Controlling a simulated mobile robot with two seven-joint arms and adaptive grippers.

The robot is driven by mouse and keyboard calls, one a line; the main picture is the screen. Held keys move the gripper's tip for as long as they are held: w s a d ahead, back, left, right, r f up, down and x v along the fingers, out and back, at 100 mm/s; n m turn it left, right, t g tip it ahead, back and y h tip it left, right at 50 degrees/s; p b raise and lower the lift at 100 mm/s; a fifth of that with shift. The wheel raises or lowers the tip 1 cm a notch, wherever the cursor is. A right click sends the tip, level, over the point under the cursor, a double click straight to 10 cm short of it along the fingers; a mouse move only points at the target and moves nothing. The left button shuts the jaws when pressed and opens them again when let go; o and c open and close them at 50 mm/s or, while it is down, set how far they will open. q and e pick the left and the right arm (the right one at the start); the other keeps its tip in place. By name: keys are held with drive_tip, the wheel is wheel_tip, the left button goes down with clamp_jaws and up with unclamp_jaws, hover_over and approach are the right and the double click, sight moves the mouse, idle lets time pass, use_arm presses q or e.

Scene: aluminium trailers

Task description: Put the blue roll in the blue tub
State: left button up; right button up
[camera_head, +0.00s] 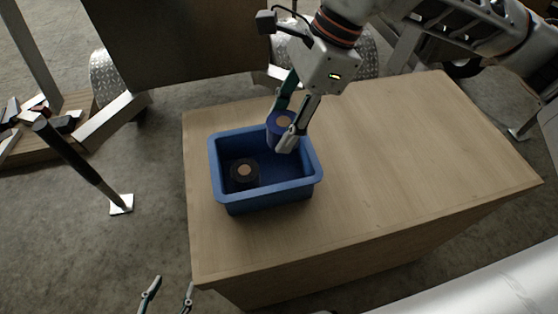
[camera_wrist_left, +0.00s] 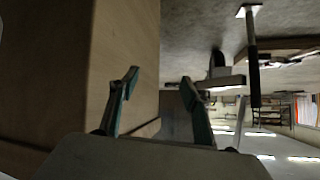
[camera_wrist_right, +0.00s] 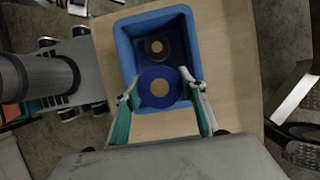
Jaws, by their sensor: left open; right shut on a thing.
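The blue roll (camera_head: 281,124) is held in my right gripper (camera_head: 287,128), over the far right part of the blue tub (camera_head: 262,196). In the right wrist view the blue roll (camera_wrist_right: 159,88) sits between the fingertips and overlaps the tub's near end; I cannot tell whether it touches the tub. A black roll (camera_head: 244,173) lies inside the tub, also visible in the right wrist view (camera_wrist_right: 157,47). My left gripper (camera_head: 168,291) is open and empty, low in front of the table's near left corner. Its open fingers also show in the left wrist view (camera_wrist_left: 158,100).
The tub stands on a wooden table (camera_head: 400,150), whose right side is clear. Trailer parts and wheels (camera_head: 105,78) stand behind the table.

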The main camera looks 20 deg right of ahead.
wheel_tip(320, 180, down, 7)
drive_tip(key=shift+r+b, duration=0.15)
drive_tip(key=shift+b, duration=0.45)
wheel_tip(320, 180, down, 4)
drive_tip(key=shift+s+f+b, duration=0.1)
drive_tip(key=shift+f+b, duration=0.1)
drive_tip(key=shift+b, duration=0.35)
drive_tip(key=shift+f, duration=0.35)
drive_tip(key=shift+r, duration=0.1)
drive_tip(key=shift+f, duration=0.2)
drive_tip(key=o, duration=1.2)
drive_tip(key=shift+c, duration=0.2)
use_arm(q)
drive_tip(key=shift+w+d+r+h, duration=0.15)
drive_tip(key=shift+w+d+h, duration=0.05)
drive_tip(key=shift+d, duration=0.25)
drive_tip(key=shift+w+d+r+h, duration=0.15)
drive_tip(key=shift+w+d+h, duration=0.05)
drive_tip(key=shift+d, duration=0.2)
